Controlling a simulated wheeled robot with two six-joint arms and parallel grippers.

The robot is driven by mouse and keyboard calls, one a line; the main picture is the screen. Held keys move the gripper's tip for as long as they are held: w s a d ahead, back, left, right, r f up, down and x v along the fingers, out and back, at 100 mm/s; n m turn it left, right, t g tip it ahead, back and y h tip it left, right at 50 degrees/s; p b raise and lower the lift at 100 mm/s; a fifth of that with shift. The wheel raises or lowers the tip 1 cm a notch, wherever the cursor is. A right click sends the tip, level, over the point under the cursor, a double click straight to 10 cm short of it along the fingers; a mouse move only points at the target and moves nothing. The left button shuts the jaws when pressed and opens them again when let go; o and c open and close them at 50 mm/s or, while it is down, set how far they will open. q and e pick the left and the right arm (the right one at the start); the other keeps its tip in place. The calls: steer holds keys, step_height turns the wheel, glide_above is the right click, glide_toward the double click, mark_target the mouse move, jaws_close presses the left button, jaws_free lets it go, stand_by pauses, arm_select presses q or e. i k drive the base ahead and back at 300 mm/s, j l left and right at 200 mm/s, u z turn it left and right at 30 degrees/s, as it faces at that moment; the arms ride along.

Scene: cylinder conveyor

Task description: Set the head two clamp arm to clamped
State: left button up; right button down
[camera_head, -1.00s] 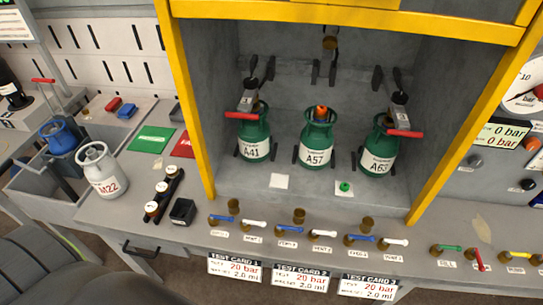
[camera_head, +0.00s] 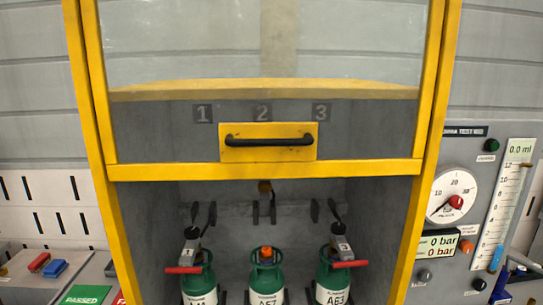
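Three green cylinders stand in the yellow-framed bay under the station numbers 1, 2 and 3. The middle cylinder (camera_head: 266,278) reads A57 and has an orange top. Above and behind it is the head two hardware (camera_head: 264,204), dark brackets with a brown fitting (camera_head: 264,187) on top. No clamp arm with a red handle lies over the middle cylinder. The left clamp arm (camera_head: 191,247) and right clamp arm (camera_head: 342,244) lie over their cylinders, with red handles in front. Neither of my grippers is in view.
A yellow-framed clear guard with a black handle (camera_head: 268,141) is raised above the bay opening. A gauge panel (camera_head: 453,200) stands at the right. A green card (camera_head: 86,295) and red and blue blocks (camera_head: 55,268) lie at the left. The bay's front bench is out of frame.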

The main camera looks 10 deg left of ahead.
mark_target(265, 186)
steer(key=i+j+u, duration=0.55)
steer(key=i, duration=0.3)
